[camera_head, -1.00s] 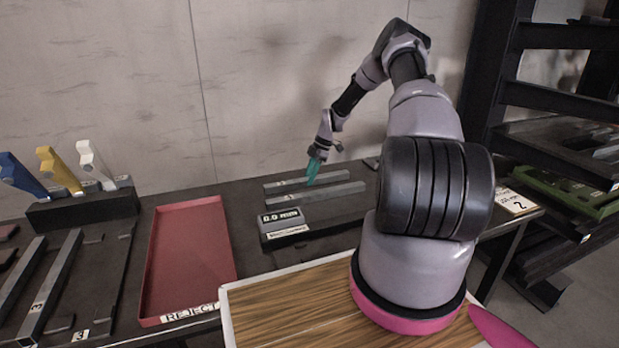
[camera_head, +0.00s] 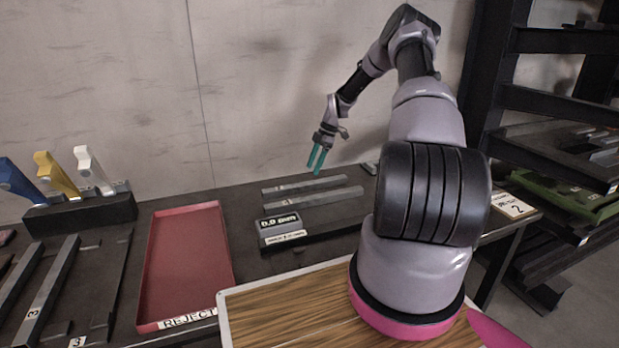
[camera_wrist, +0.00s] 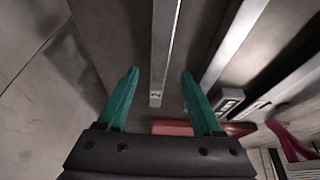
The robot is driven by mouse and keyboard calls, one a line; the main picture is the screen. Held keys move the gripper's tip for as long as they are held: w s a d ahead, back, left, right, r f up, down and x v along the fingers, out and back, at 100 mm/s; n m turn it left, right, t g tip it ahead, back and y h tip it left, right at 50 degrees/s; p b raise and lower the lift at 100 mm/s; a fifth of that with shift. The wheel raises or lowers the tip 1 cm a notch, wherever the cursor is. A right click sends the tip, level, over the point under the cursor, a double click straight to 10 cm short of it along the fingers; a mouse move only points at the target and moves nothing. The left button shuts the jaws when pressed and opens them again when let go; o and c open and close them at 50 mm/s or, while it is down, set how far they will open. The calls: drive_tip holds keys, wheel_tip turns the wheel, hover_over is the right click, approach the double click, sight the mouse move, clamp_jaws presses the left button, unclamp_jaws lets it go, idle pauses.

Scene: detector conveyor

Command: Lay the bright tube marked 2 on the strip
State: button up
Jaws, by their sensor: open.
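A pale metal tube marked 2 (camera_wrist: 164,45) lies below my gripper in the wrist view, its numbered end toward the fingers. It appears to be the far bar (camera_head: 303,185) on the bench in the head view. A second long pale bar (camera_head: 312,198) lies parallel and nearer to me, and also shows in the wrist view (camera_wrist: 234,42). I cannot tell which surface is the strip. My gripper (camera_head: 315,169) has teal fingers spread apart and empty, raised above the bars. In the wrist view my gripper (camera_wrist: 160,72) straddles the tube's line without touching it.
A small readout box (camera_head: 281,229) stands in front of the bars. A red reject tray (camera_head: 187,263) lies empty to their left. Further left are more bars (camera_head: 48,290) and a dark block with coloured handles (camera_head: 80,212). The wall is close behind; a shelf rack stands right.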

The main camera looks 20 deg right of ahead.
drive_tip(key=s+a+r+m+t+h, duration=0.1)
drive_tip(key=s+a+r+m, duration=0.3)
drive_tip(key=r, duration=0.7)
drive_tip(key=s+a+r+m+t+h, duration=0.1)
drive_tip(key=s+a+r+m, duration=0.15)
drive_tip(key=s+r, duration=0.55)
drive_tip(key=s+a+r+m+h, duration=0.2)
drive_tip(key=s+a+r+m, duration=0.15)
drive_tip(key=r, duration=0.95)
drive_tip(key=s+a+r+m+t, duration=0.1)
drive_tip(key=s+m, duration=0.3)
drive_tip(key=s, duration=0.4)
drive_tip(key=s+a+r+m+t+y, duration=0.1)
drive_tip(key=s+r+m, duration=0.3)
drive_tip(key=s, duration=0.4)
drive_tip(key=s+a+r+m+t, duration=0.2)
drive_tip(key=s+r+m+t, duration=0.1)
drive_tip(key=s, duration=0.5)
drive_tip(key=shift+a+m+y, duration=0.2)
drive_tip(key=shift+m+y, duration=0.1)
drive_tip(key=shift+m, duration=0.3)
